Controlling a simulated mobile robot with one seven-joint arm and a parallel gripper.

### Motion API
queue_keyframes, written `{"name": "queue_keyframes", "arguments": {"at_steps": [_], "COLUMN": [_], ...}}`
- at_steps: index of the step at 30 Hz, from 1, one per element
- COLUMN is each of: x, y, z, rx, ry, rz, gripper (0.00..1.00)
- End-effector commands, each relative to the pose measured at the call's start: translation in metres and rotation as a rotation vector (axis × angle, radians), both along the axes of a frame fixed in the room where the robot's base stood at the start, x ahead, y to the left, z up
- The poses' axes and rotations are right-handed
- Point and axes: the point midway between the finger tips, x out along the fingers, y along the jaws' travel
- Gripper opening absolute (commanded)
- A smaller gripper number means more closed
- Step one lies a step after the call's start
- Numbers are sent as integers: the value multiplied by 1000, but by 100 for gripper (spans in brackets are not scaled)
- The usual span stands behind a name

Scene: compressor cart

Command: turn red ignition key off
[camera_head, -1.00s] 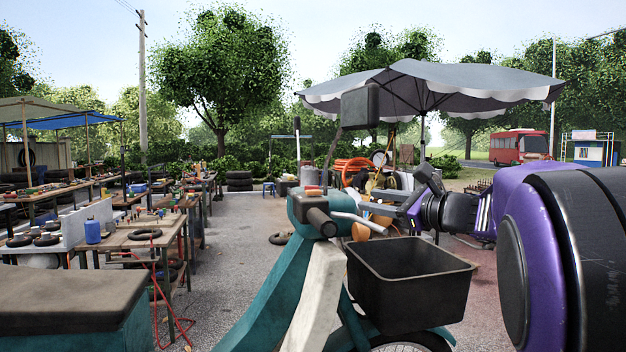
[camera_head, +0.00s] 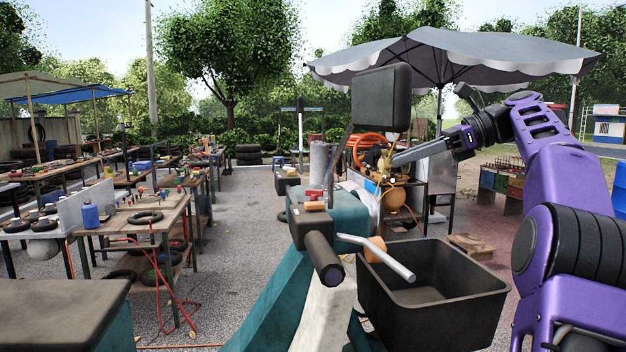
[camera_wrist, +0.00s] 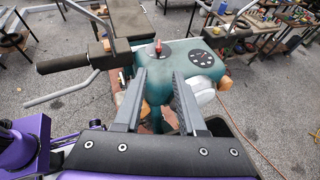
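The red ignition key (camera_wrist: 158,47) stands up from a dark round plate on the teal scooter's dashboard (camera_wrist: 172,62) in the wrist view. My gripper (camera_wrist: 160,78) is open and empty there, its two fingers apart, with the key beyond the fingertips and in line with the gap. Nothing touches the key. In the head view my gripper (camera_head: 405,157) reaches in from the right, above the black basket. A small red part (camera_head: 314,195) shows by the handlebar there; I cannot tell whether it is the key.
The scooter's black grip (camera_head: 323,258), bent lever (camera_head: 375,255) and mirror (camera_head: 381,97) stick out near the dashboard. A black basket (camera_head: 430,325) is below my arm. Workbenches (camera_head: 145,215) stand at left, and a compressor cart (camera_head: 400,195) stands behind.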

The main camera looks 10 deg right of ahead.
Motion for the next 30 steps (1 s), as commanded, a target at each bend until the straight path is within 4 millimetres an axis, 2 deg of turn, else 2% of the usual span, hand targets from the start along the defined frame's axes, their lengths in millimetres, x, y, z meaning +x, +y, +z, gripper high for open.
{"name": "queue_keyframes", "arguments": {"at_steps": [3,8,21,30], "x": [0,7,40,58], "y": [3,20,100,138], "z": [-1,-9,-45,-62], "rx": [0,1,0,1], "ry": [6,8,5,3], "rz": [1,2,3,1], "gripper": [40,40,40,40]}}
